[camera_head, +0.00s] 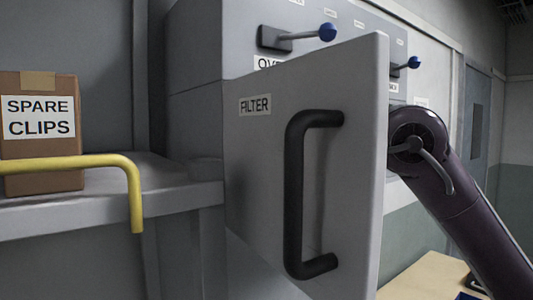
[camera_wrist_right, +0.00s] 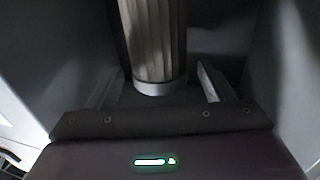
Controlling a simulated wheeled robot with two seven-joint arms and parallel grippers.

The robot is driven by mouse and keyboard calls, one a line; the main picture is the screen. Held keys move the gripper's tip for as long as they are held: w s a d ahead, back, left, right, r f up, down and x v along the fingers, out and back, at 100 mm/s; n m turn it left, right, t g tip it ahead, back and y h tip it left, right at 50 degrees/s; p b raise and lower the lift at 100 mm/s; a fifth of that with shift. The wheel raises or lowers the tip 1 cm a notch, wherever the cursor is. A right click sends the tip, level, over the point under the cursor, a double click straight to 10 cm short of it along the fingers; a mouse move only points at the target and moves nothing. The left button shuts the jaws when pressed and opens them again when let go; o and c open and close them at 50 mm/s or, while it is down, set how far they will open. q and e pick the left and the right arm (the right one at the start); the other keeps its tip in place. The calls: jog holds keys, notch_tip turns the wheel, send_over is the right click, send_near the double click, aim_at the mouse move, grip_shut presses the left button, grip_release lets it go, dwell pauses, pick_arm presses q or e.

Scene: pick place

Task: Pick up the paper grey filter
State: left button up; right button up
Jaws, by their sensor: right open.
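The paper grey filter (camera_wrist_right: 155,38), a pleated upright cylinder with a pale end ring, shows in the right wrist view. Its upper end is cut off by the frame. My right gripper (camera_wrist_right: 160,84) is open, with one finger on each side of the filter's lower end. I cannot tell whether either finger touches it. In the head view the filter and my right gripper are hidden behind the open door labelled FILTER (camera_head: 255,105). My left gripper is in neither view.
The grey door has a black handle (camera_head: 297,195) and stands in front of my right arm. Grey walls close in on both sides in the wrist view. A SPARE CLIPS box (camera_head: 40,150) sits on a shelf (camera_head: 175,190) behind a yellow rail (camera_head: 75,162). Blue-knobbed levers (camera_head: 327,32) stick out above.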

jog(key=p+x, duration=0.1)
jog(key=x, duration=0.2)
jog(key=shift+w+a, duration=0.1)
jog(key=shift+w, duration=0.05)
jog(key=c, duration=1.4)
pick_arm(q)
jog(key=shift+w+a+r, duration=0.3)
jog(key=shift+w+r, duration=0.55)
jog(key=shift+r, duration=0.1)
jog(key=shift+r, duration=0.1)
pick_arm(e)
jog(key=shift+r, duration=0.1)
